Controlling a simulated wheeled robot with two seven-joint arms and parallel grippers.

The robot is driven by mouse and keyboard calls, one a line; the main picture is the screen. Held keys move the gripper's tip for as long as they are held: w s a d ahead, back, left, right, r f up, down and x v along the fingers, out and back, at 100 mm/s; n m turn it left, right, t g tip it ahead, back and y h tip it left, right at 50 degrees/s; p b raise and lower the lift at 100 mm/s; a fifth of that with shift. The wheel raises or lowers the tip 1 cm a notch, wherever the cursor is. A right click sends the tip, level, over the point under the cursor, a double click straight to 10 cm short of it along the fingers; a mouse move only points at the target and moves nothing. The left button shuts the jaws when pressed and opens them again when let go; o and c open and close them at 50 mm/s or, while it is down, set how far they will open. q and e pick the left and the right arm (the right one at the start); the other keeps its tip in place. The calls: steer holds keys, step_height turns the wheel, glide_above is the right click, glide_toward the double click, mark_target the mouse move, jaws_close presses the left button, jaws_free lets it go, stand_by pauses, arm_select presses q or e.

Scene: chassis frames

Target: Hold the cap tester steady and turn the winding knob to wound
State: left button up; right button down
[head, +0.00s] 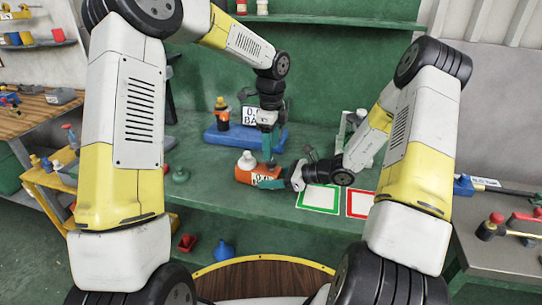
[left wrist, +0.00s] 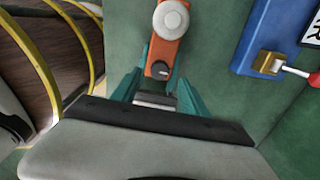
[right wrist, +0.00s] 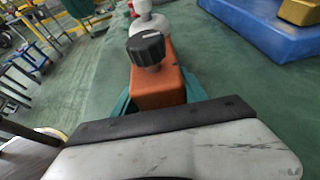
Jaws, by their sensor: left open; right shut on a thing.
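The cap tester (head: 245,176) is an orange block on the green bench, with a white rounded part (left wrist: 171,18) at its far end. Its black ribbed winding knob (right wrist: 146,48) stands upright on top, near the end closest to my right gripper, with a pale line on its top face. My right gripper (right wrist: 160,98) is shut on the orange body, one teal finger on each side. My left gripper (head: 267,153) points down from above the tester. It is open, its teal fingers apart around the knob end in the left wrist view (left wrist: 159,88); contact with the knob is not visible.
A blue base (head: 222,138) with a sign and an orange-and-black part stands just behind. A green-framed card (head: 319,198) and a red-framed card (head: 360,204) lie to the right.

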arm_select(q)
step_height(320, 180, up, 8)
steer(key=shift+f, duration=0.15)
stand_by(0.3)
arm_select(e)
steer(key=c, duration=0.5)
jaws_free()
steer(key=shift+d, duration=0.1)
